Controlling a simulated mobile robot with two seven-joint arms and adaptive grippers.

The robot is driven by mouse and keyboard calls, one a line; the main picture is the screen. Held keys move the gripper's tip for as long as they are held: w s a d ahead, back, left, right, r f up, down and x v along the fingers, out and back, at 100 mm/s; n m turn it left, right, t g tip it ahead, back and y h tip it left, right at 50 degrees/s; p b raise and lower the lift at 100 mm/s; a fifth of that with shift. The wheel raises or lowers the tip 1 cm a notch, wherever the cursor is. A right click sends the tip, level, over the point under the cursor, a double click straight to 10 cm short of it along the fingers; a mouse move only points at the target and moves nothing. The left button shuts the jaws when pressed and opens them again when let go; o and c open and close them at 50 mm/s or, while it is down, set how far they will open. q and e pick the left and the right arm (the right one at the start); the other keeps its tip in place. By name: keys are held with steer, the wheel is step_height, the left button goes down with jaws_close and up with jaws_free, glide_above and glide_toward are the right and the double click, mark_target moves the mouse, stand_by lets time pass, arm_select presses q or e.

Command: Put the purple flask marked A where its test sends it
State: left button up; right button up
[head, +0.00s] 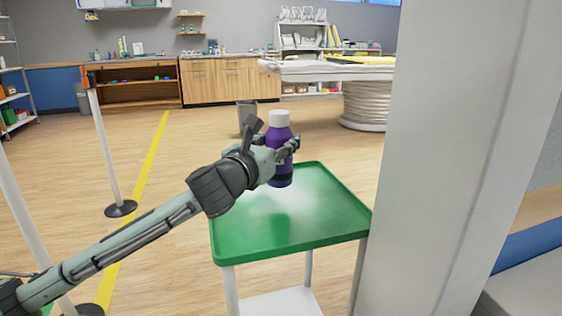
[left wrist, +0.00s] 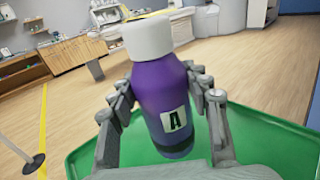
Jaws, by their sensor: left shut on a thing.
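The purple flask marked A (head: 279,174) has a white cap and a dark band near its base. My left gripper (head: 285,150) is shut on it and holds it upright over the green-topped table (head: 290,236). In the left wrist view the flask (left wrist: 160,90) stands between the two fingers of the left gripper (left wrist: 160,105), with its letter A label facing the camera. I cannot tell whether the flask's base touches the green top. My right gripper is not in view.
A large grey pillar (head: 455,130) stands close at the right of the green table. White posts (head: 103,145) and a yellow floor line (head: 148,170) are at the left. Wooden cabinets (head: 222,80) and a white scanner bed (head: 330,72) are at the back. Open floor lies between.

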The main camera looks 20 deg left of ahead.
arm_select(q)
steer(key=shift+w+d+f, duration=0.1)
steer(key=shift+w+d, duration=0.05)
steer(key=shift+d, duration=0.05)
steer(key=shift+f, duration=0.3)
step_height(320, 180, down, 3)
steer(key=shift+r+b, duration=0.15)
steer(key=shift+b, duration=0.3)
steer(key=shift+f, duration=0.35)
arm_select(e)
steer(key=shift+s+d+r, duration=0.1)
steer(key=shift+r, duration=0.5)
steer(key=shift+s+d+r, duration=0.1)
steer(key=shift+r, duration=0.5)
arm_select(q)
steer(key=shift+f, duration=0.1)
steer(key=o, duration=1.5)
steer(key=shift+f, duration=0.1)
steer(key=shift+c, duration=0.2)
